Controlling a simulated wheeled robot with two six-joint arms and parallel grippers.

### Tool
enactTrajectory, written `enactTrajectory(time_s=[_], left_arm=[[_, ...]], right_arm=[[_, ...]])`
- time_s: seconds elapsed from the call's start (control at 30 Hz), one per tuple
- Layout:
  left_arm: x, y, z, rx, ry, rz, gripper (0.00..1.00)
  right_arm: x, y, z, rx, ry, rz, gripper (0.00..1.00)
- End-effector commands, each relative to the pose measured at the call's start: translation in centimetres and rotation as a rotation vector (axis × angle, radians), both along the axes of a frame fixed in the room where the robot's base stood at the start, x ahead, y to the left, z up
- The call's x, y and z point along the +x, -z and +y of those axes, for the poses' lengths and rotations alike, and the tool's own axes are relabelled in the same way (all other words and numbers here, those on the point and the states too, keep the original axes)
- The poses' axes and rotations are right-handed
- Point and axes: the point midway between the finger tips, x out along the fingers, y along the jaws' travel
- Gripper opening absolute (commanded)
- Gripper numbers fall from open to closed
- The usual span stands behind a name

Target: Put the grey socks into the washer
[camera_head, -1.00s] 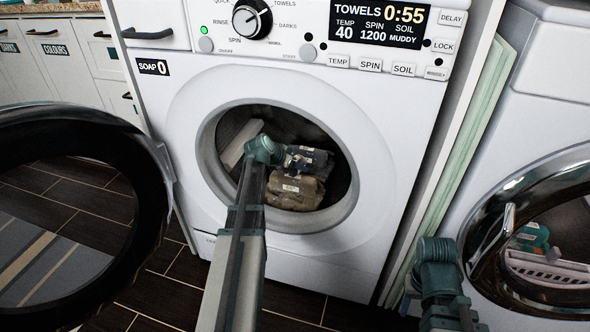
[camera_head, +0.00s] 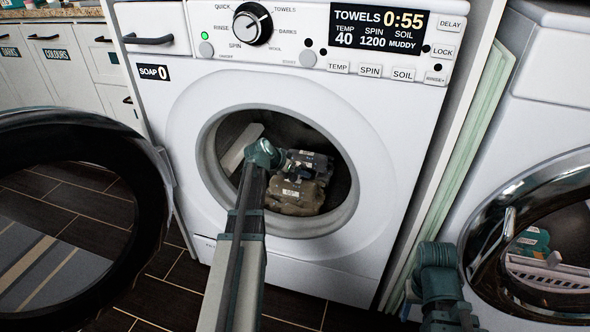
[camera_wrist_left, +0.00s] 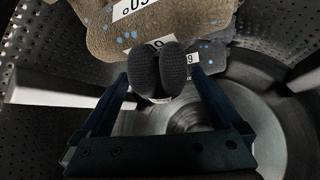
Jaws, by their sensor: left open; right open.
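The washer (camera_head: 190,165) stands in front of me with its round door (camera_head: 152,215) swung open to the left. My left arm reaches through the opening into the drum. Inside lie a brownish bundle (camera_head: 296,197) with a pale label and, against its top, a darker grey bundle (camera_head: 320,163).
A second machine with a chrome-rimmed round door (camera_head: 480,265) stands at the right; a white basket-like thing (camera_head: 545,270) shows in it. A pale green board (camera_head: 470,140) fills the gap between the machines. A striped rug (camera_head: 45,275) lies on the dark floor at left.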

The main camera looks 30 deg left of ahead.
Motion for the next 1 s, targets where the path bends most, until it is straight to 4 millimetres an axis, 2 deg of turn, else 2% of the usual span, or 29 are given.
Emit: enactTrajectory(time_s=[0.3,0.5,0.7,1.0], left_arm=[[-4.3,-5.0,0.5,-0.001,-0.003,0.000,0.99],[-6.7,-7.2,1.0,-0.001,-0.002,0.000,0.99],[-8.0,-8.4,1.2,0.000,0.000,0.000,0.99],[-8.4,-8.6,1.3,0.000,0.000,0.000,0.99]], right_arm=[[-0.1,-5.0,0.0,-0.001,0.000,0.003,0.50],[-0.1,-7.2,0.0,-0.001,-0.006,0.003,0.50],[-0.1,-8.4,0.0,-0.001,-0.010,0.004,0.50],[-0.1,-8.6,0.0,-0.001,-0.011,0.004,0.50]])
